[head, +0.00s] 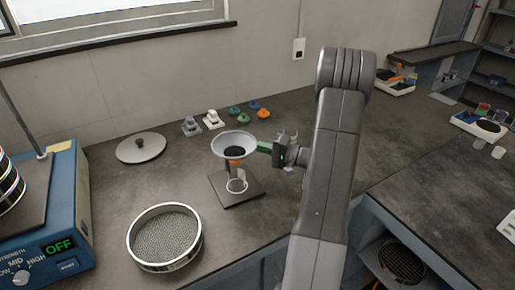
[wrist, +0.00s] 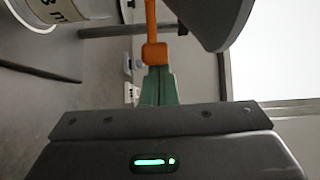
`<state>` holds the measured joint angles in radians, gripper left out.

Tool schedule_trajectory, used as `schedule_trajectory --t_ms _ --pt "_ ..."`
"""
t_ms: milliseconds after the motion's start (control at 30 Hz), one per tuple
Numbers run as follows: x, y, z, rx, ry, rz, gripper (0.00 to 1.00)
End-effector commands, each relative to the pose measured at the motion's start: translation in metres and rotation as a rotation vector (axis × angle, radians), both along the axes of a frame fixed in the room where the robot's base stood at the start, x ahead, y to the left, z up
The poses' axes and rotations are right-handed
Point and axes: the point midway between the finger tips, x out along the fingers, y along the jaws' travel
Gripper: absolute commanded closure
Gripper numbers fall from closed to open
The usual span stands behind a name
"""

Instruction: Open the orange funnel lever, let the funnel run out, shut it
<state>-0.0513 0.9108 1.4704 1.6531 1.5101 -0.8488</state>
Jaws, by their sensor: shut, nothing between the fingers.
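The funnel (head: 233,142) is a pale grey cone with dark material inside, on a stand with a dark base plate (head: 251,190). Its orange lever (head: 236,164) shows below the cone. In the wrist view the lever (wrist: 152,20) is an orange bar ending in a block, with the funnel's grey cone (wrist: 210,18) beside it. A clear beaker (head: 237,186) stands under the funnel. My gripper (head: 262,146) is right of the funnel, its green fingers shut and empty. In the wrist view the fingertips (wrist: 158,72) meet at the lever's end block; I cannot tell if they touch it.
A round sieve (head: 165,238) lies front left of the stand. The blue shaker (head: 50,225), reading OFF, is at the left. A grey lid (head: 141,147), small white items and several coloured knobbed pieces (head: 235,112) lie behind. The bench right of my arm is mostly clear.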

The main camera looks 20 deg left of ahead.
Motion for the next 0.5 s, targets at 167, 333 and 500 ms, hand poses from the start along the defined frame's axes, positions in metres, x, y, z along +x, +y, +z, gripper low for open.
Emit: schedule_trajectory --t_ms 167,333,500 --pt "-0.0016 -0.0024 -0.0011 0.0 -0.002 -0.027 1.0" --pt "-0.0031 -0.0048 -0.0013 0.0 -0.001 -0.058 1.0" --pt "-0.0049 -0.0076 -0.0016 0.0 -0.001 -0.092 1.0"
